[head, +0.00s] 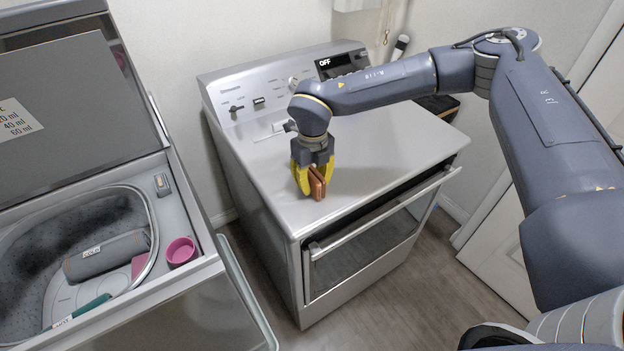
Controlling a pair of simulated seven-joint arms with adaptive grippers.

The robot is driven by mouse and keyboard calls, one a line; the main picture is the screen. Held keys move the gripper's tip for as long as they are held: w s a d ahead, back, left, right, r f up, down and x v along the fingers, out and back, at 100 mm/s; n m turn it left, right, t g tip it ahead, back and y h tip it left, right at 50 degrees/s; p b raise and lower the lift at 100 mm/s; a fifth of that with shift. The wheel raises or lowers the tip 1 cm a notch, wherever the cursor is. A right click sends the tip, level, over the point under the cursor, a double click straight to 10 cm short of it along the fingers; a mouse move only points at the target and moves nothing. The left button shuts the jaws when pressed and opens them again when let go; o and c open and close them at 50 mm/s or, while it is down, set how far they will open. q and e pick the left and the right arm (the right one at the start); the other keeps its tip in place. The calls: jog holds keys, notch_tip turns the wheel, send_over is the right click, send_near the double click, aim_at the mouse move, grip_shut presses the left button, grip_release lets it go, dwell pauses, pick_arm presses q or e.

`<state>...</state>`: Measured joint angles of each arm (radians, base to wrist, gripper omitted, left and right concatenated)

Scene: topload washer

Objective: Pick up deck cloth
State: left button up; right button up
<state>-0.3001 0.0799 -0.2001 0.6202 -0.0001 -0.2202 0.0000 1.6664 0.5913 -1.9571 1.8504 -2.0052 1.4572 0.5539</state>
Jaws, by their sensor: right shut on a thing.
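My right gripper (312,186) points down over the front part of the dryer's top deck (375,150). Its yellow fingers are shut on a small brown-orange folded cloth (317,184), which stands on edge between them at the deck surface. I cannot tell whether the cloth still touches the deck. My left gripper is not in view.
The open top-load washer (190,285) stands at the left with its lid (70,110) raised. A pink cup (181,251) sits on its rim, and a grey roll (107,255) lies in its tub. A dark item lies at the deck's back right. The deck is otherwise mostly clear.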

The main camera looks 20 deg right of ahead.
aim_at(312, 171)
notch_tip(312, 171, up, 20)
dwell(0.7)
jog(key=o, duration=0.4)
jog(key=c, duration=0.5)
grip_shut()
